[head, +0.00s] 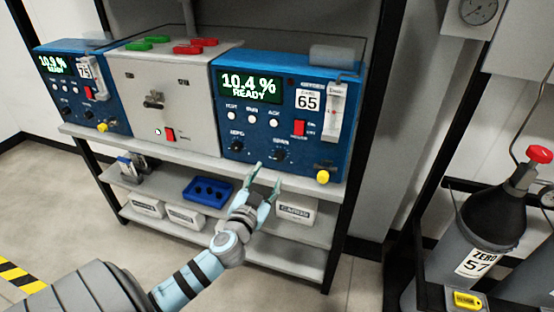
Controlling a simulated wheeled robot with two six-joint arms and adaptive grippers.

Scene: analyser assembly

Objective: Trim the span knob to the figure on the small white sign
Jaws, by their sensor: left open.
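The right blue analyser (262,120) stands on the upper shelf; its display (250,86) reads 10.4 % READY. My right gripper is out of view.
A yellow knob (323,177) and red switch (299,128) are right of the knobs. A cylinder (480,225) marked ZERO 57 stands right. A blue tray (197,199) sits below.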

